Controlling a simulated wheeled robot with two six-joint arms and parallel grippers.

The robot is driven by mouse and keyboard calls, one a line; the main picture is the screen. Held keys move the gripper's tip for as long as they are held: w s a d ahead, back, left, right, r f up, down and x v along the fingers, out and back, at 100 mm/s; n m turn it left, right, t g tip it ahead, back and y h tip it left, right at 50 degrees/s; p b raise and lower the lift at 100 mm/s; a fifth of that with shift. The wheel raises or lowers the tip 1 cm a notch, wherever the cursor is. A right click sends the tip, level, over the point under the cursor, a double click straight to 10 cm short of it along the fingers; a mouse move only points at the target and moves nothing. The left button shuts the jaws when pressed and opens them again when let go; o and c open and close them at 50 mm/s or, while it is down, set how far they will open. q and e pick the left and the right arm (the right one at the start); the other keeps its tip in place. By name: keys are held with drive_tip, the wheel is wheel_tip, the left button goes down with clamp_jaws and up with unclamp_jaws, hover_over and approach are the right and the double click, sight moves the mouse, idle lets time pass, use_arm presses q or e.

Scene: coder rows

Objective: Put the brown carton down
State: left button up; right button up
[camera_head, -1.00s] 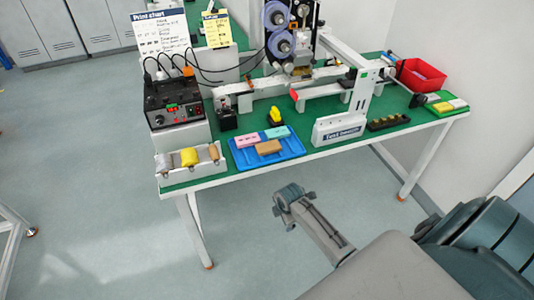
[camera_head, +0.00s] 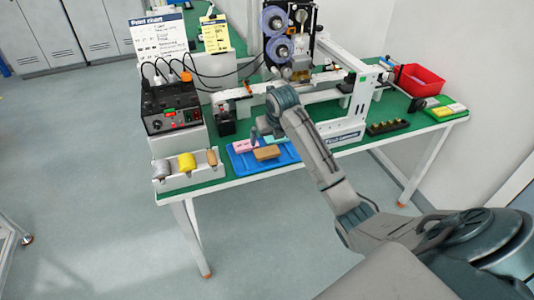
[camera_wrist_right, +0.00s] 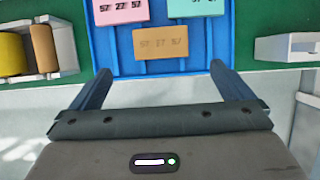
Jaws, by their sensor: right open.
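The brown carton (camera_head: 267,152) lies in the blue tray (camera_head: 290,159) near the front edge of the green table. In the right wrist view the carton (camera_wrist_right: 160,43) shows printed digits and sits ahead of my right gripper (camera_wrist_right: 158,75), between the lines of its two spread fingers. The right gripper is open and empty. In the head view my right gripper (camera_head: 267,128) is over the tray, partly hidden by its own wrist. A pink carton (camera_wrist_right: 120,10) and a teal carton (camera_wrist_right: 196,7) lie behind the brown one. My left gripper is out of view.
A white holder with rolls (camera_head: 186,170) stands left of the tray. A white printed panel (camera_head: 342,134) stands to its right. The printing machine (camera_head: 290,45) is behind. A red bin (camera_head: 417,79) is at the far right. Open floor lies before the table.

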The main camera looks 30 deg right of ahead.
sight(267, 151)
drive_tip(key=x, duration=0.4)
drive_tip(key=shift+w+f, duration=0.1)
drive_tip(key=shift+f, duration=0.15)
drive_tip(key=shift+p+x, duration=1)
drive_tip(key=shift+x, duration=1.6)
drive_tip(key=c, duration=1)
drive_tip(key=shift+o, duration=0.2)
drive_tip(key=shift+r, duration=0.4)
drive_tip(key=v, duration=0.1)
drive_tip(key=b+v, duration=0.1)
drive_tip(key=shift+a+r+b, duration=0.25)
drive_tip(key=shift+r+b, duration=0.05)
drive_tip(key=s+a+r+b, duration=0.1)
drive_tip(key=s+a+b, duration=0.1)
drive_tip(key=s+a, duration=0.8)
drive_tip(key=shift+a+r, duration=0.35)
drive_tip(key=shift+a, duration=0.4)
